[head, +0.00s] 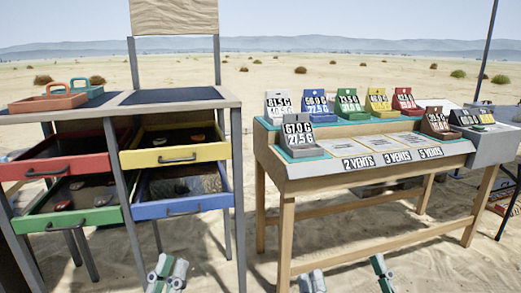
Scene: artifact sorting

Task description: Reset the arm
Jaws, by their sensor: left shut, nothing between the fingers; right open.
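My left gripper (167,272) shows at the bottom edge of the head view, left of centre. Its fingers are together with nothing between them. My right gripper (347,275) shows at the bottom edge, right of centre. Its two fingers stand wide apart with only sand visible between them. Both grippers are low in the picture, in front of the furniture and apart from it. The rest of both arms is out of view.
At left stands a rack with red (60,168), yellow (180,155), green (70,217) and blue (183,207) drawers, pulled open. At right, a wooden table (375,160) holds several coloured scales with number displays. Open sand (247,215) lies between them.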

